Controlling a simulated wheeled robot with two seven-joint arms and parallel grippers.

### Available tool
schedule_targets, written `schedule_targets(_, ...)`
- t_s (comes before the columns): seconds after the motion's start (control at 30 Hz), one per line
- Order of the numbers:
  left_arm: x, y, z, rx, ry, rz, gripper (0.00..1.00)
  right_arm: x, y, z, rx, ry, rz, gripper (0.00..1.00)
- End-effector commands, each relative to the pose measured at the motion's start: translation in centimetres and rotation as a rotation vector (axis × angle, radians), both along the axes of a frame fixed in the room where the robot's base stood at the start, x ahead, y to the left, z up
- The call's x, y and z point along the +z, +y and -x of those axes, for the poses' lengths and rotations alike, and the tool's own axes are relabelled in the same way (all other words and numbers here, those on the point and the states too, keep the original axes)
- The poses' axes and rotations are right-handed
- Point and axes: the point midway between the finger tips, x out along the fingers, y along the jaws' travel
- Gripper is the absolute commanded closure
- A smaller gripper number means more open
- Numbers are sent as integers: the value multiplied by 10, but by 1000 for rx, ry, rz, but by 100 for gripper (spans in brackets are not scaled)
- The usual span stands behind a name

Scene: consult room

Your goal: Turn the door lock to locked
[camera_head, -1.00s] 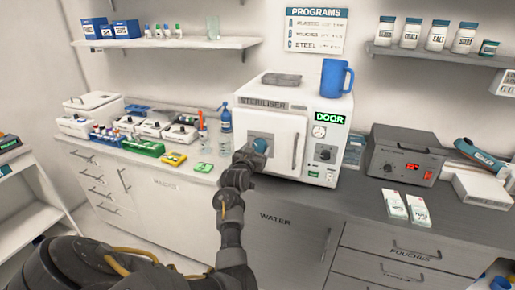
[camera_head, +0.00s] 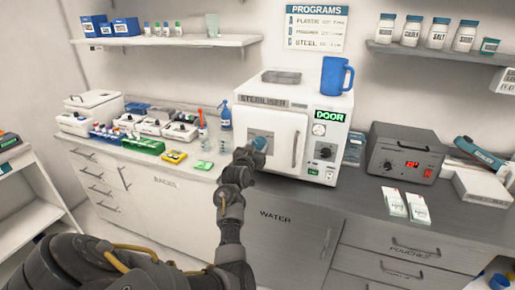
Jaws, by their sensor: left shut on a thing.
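The white steriliser (camera_head: 285,165) stands on the counter, with its door (camera_head: 285,138) closed. A blue round knob, the door lock (camera_head: 260,143), sits at the left part of the door on a grey plate. My left gripper (camera_head: 254,150) is at this knob and is shut on it. The gripper partly hides the knob, so its exact angle cannot be read. A lit green DOOR sign (camera_head: 329,116) shows on the right panel. My right gripper is not in view.
A blue mug (camera_head: 336,76) and a grey tray (camera_head: 281,76) stand on top of the steriliser. A blue spray bottle (camera_head: 225,116) stands close to its left. A grey sealer box (camera_head: 403,152) stands to the right, with pouches (camera_head: 407,204) before it.

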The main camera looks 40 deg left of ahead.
Motion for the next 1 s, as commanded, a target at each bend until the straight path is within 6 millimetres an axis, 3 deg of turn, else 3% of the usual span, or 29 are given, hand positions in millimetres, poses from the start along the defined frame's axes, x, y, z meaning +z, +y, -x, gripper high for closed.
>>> schedule_targets(0.27, -1, 0, 0, -1, 59, -162, 73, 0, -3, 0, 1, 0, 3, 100)
schedule_targets(1.0, 0, 0, 0, -3, 287, -822, 73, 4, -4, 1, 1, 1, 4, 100)
